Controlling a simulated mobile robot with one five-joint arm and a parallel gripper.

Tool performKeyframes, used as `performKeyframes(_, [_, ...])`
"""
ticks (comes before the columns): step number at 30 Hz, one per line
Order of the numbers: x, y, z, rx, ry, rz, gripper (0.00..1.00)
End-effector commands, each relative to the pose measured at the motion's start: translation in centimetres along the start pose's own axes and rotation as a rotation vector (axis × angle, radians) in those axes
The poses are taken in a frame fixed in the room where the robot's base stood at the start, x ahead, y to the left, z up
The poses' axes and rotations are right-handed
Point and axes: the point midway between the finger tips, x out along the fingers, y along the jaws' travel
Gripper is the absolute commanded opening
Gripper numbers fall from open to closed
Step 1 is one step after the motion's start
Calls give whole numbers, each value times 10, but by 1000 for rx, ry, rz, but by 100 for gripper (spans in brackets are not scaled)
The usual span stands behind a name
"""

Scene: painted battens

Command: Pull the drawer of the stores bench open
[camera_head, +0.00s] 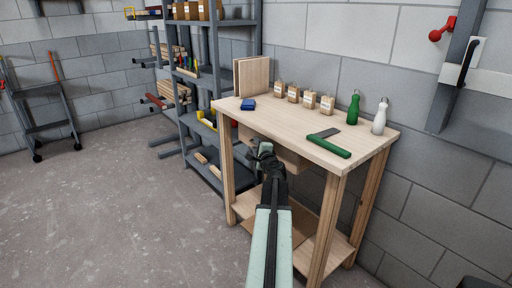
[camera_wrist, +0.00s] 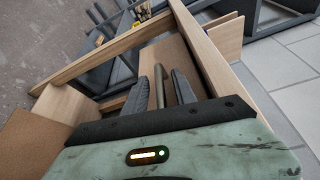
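The stores bench (camera_head: 290,128) is a pale wooden bench against the block wall. Its drawer (camera_head: 290,157) is under the top, with its front partly hidden by my gripper. In the head view my gripper (camera_head: 262,149) is at the drawer front, below the bench top's front edge. In the wrist view the dark fingers of my gripper (camera_wrist: 161,88) stand apart in front of the wooden drawer front (camera_wrist: 181,57). A narrow bar, seemingly the handle, shows between the fingers. I cannot tell whether they touch it.
A grey shelf rack (camera_head: 215,80) stands to the left. The floor (camera_head: 110,200) at left is clear.

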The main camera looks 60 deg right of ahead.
Motion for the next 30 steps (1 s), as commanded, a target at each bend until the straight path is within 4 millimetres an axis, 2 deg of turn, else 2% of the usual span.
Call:
performKeyframes(2, [0, 0, 0, 0, 0, 0, 30])
performKeyframes(5, [0, 0, 0, 0, 0, 0, 2])
performKeyframes(6, [0, 0, 0, 0, 0, 0, 0])
performKeyframes(30, [0, 0, 2, -1, -3, 1, 0])
